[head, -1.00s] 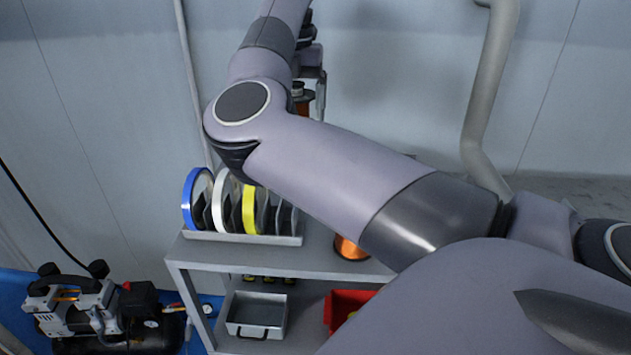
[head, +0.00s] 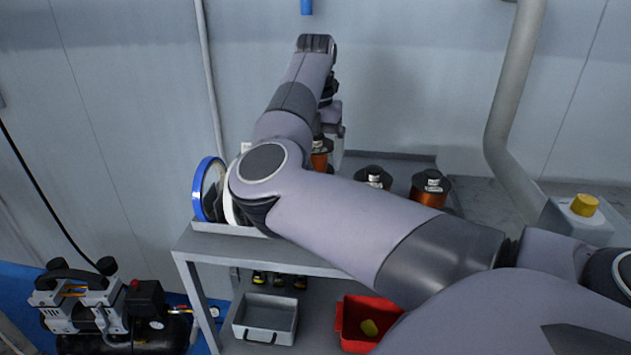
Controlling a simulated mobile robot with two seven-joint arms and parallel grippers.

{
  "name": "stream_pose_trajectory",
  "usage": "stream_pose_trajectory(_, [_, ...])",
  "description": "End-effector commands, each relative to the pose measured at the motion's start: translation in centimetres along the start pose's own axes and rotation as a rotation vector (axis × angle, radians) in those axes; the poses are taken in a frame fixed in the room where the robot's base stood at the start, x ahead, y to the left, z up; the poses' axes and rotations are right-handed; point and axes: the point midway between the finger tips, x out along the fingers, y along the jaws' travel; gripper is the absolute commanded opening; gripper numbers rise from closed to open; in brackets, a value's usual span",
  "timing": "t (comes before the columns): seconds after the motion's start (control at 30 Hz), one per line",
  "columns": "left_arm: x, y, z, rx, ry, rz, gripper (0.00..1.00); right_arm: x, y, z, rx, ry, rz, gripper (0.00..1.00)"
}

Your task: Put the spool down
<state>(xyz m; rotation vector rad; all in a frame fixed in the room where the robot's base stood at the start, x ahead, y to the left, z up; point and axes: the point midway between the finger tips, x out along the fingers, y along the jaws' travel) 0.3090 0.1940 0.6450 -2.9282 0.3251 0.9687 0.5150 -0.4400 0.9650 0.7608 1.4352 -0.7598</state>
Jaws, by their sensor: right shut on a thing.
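A copper-wound spool (head: 319,158) with dark flanges and a white label shows just below my right gripper (head: 328,140). My right arm comes in from the right and reaches over the shelf unit, and the gripper is shut on the spool. My own arm link hides the spool's lower part, so I cannot tell whether it touches the surface below. Two similar spools stand upright to the right, a near-middle one (head: 373,178) partly behind my arm and another (head: 431,188) further right. My left gripper is not in view.
A rack with a blue-rimmed reel (head: 208,190) stands at the left end of the grey shelf top (head: 215,246). Below are a grey bin (head: 266,318) and a red bin (head: 352,327). A yellow-topped box (head: 585,205) is at right. A compressor (head: 110,310) stands lower left.

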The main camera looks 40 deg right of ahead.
Motion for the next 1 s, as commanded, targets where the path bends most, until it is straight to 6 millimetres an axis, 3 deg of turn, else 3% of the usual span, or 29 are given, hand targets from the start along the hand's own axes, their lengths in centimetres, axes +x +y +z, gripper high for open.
stream_pose_trajectory(0.27, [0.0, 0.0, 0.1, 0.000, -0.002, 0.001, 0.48, 2.4, 0.0, 0.0, 0.000, 0.000, -0.001, 0.52])
stream_pose_trajectory(0.5, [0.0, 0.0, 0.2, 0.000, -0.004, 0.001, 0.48, 5.8, 0.0, 0.0, 0.000, 0.001, -0.002, 0.52])
stream_pose_trajectory(0.9, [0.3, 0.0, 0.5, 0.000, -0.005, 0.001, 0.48, 6.5, 0.0, 0.0, 0.000, -0.001, 0.001, 0.52])
stream_pose_trajectory(0.93, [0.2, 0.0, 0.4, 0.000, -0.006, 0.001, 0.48, 6.4, 0.0, 0.0, 0.000, -0.001, 0.001, 0.96])
stream_pose_trajectory(1.0, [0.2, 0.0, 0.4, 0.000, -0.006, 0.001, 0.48, 6.3, 0.0, 0.0, 0.000, -0.001, 0.000, 1.00])
